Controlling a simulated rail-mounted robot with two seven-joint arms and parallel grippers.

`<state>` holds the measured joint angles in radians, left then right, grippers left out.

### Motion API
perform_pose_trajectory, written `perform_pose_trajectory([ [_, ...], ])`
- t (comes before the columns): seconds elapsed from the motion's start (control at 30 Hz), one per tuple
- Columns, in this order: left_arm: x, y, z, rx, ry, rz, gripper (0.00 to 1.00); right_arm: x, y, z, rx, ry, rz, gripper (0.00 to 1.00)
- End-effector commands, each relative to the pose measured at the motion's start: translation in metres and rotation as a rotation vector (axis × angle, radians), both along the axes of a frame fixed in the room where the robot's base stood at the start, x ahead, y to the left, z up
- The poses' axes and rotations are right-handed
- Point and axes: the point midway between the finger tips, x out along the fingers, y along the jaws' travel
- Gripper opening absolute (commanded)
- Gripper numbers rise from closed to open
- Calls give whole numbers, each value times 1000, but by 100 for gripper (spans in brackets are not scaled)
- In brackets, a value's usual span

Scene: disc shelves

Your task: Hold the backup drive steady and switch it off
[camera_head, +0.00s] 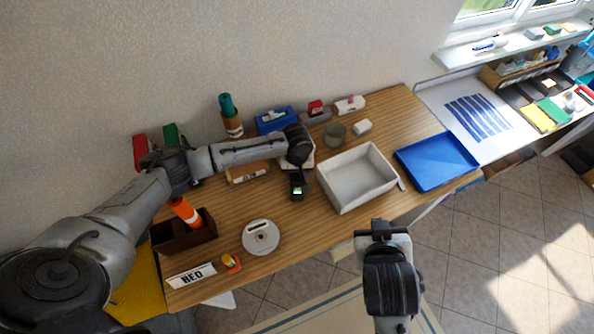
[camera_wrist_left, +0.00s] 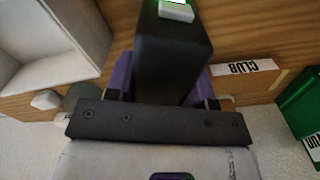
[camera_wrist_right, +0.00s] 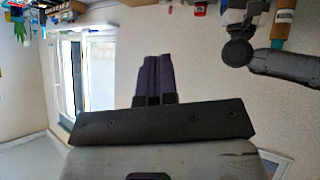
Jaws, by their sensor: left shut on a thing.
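The backup drive (camera_head: 297,189) is a small black box with a lit green patch on top, on the wooden table left of the white bin. In the left wrist view the black drive (camera_wrist_left: 172,60) stands between the purple fingers of my left gripper (camera_wrist_left: 164,82), which is shut on it. A white switch (camera_wrist_left: 176,12) with a green part shows on its top face. In the head view my left gripper (camera_head: 298,170) partly hides the drive's back. My right gripper (camera_wrist_right: 153,78) is shut and empty, fingers together; in the head view it is off the table's front edge (camera_head: 385,228).
A white bin (camera_head: 357,205) stands close to the drive's right, with a blue tray (camera_head: 436,162) beyond. A round white device (camera_head: 260,237) is nearer the front. A brown box (camera_head: 180,238) with an orange-striped thing stands left. A sign reading CLUB (camera_wrist_left: 240,68) is behind the drive.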

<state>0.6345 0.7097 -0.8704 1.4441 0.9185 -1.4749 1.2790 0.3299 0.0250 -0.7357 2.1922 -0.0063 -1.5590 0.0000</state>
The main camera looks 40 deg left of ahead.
Motion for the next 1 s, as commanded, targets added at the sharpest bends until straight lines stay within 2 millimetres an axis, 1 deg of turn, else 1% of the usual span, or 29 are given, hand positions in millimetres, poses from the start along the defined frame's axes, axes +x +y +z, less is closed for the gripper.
perform_pose_trajectory([
  [0.03, 0, 0, 0, -1, -1, 0, 16, 1, 26, 0, -47, -26, 61, 0],
  [0.07, 0, 0, 0, -1, -1, 0, 16, 0, 40, -3, -79, -41, 100, 0],
  [0.1, 0, 0, 0, 0, -1, 0, 16, -1, 58, -8, -127, -64, 153, 0],
  [0.17, 0, 0, 0, 0, -1, 0, 16, -5, 83, -21, -215, -100, 240, 0],
  [0.2, 0, 0, 0, 0, -1, 0, 16, -9, 98, -32, -279, -126, 302, 0],
  [0.23, 0, 0, 0, 0, -1, 0, 16, -12, 108, -42, -331, -146, 350, 0],
  [0.27, 0, 0, 0, 0, -1, 0, 16, -15, 118, -52, -382, -165, 398, 0],
  [0.33, 0, 0, 0, 0, -1, 0, 16, -25, 134, -81, -500, -203, 511, 0],
  [0.37, 0, 0, 0, 0, -1, 0, 16, -29, 139, -94, -549, -218, 557, 0],
  [0.4, 0, 0, 0, 0, -1, 0, 16, -36, 144, -112, -609, -235, 620, 0],
  [0.47, 0, 0, 1, 0, -1, 0, 16, -45, 150, -138, -699, -260, 714, 0],
  [0.5, 0, 0, 1, 0, -1, 0, 16, -51, 152, -157, -763, -281, 783, 0],
  [0.6, 0, 0, 1, 0, -1, 0, 16, -60, 153, -201, -941, -354, 977, 0],
  [0.67, 0, 0, 1, 0, -1, 0, 16, -59, 152, -218, -1029, -405, 1079, 0],
  [0.7, 0, 0, 1, 0, -1, 0, 16, -55, 152, -223, -1076, -441, 1135, 0],
  [0.8, 0, 0, 1, -1, -1, 0, 16, -50, 154, -230, -1170, -536, 1262, 0],
  [1.0, 0, 0, 0, 0, -1, 0, 16, -52, 165, -225, -1300, -728, 1453, 0],
])
